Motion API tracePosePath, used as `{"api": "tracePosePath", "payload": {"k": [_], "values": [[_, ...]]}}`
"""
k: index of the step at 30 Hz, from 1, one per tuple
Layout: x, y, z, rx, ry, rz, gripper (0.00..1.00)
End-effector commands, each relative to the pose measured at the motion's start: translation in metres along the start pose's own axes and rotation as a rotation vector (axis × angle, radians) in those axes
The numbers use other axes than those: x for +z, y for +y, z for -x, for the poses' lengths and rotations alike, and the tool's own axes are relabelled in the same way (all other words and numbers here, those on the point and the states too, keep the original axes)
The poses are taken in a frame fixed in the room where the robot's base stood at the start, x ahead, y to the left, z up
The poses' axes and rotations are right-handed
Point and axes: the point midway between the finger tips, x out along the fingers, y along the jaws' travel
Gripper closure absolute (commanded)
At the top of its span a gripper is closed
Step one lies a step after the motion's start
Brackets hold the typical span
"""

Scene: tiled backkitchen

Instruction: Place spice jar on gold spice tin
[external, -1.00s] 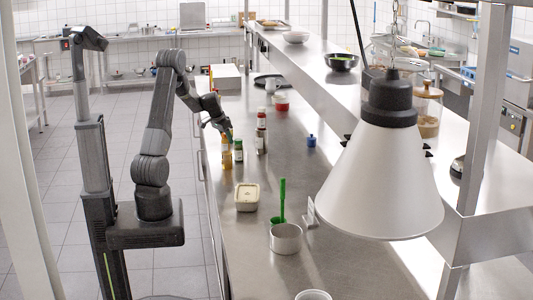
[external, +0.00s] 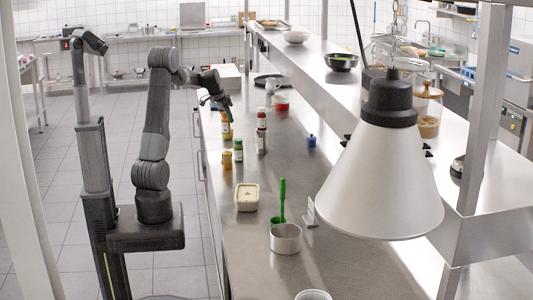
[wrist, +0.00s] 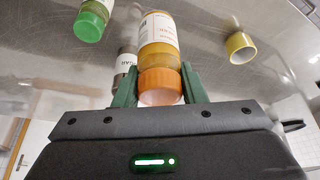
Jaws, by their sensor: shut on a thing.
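The spice jar with an orange lid and white label (wrist: 160,50) is held by its lid between the green fingers of my gripper (wrist: 158,90). In the external view the jar (external: 226,128) hangs upright below my gripper (external: 222,106), apparently above the counter. The gold spice tin (external: 227,161) stands on the counter, nearer the camera than the jar and apart from it. In the wrist view the gold tin (wrist: 240,47) shows at the right, with nothing on it.
A cream container (external: 247,197) and a metal pot (external: 285,239) are nearer the camera. A blue jar (external: 311,141) is to the right.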

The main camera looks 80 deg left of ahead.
Motion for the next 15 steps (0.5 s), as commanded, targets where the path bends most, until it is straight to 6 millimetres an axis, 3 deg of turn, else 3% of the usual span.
{"api": "tracePosePath", "payload": {"k": [9,15], "values": [[0.021,0.075,0.055,0.021,0.006,-0.059,0.88],[0.041,0.113,0.081,0.033,0.002,-0.084,0.88]]}}
